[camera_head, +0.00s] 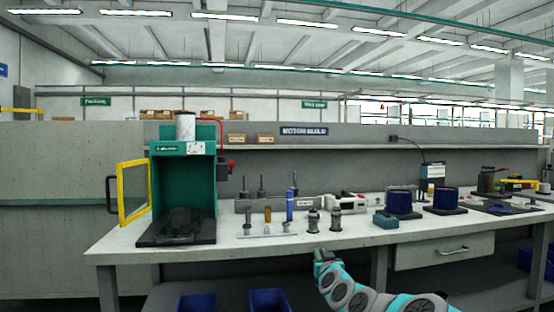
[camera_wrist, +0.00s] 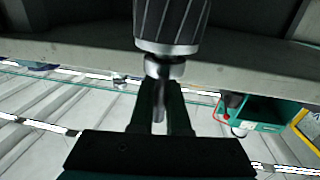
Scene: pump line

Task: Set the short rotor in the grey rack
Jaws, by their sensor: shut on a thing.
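My gripper (camera_head: 325,256) is low in front of the bench's front edge in the head view. In the wrist view, my gripper (camera_wrist: 160,100) is shut on the thin shaft of a rotor (camera_wrist: 172,22), with a dark striped body and a pale metal collar. The far end of the rotor is cut off by the frame. I cannot make it out in the head view or judge its length. A long grey rack (camera_head: 225,206) lies on the bench left of centre, with dark upright shafts at it. Two dark banded upright parts (camera_head: 313,220) (camera_head: 336,218) stand right of it.
A green press (camera_head: 183,190) with an open yellow door (camera_head: 133,190) stands at left. Small pegs, a brass cylinder (camera_head: 268,214) and a blue cylinder (camera_head: 290,204) stand before the rack. Dark blue wound parts (camera_head: 398,203) are at right. Bare bench top lies near the front edge.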

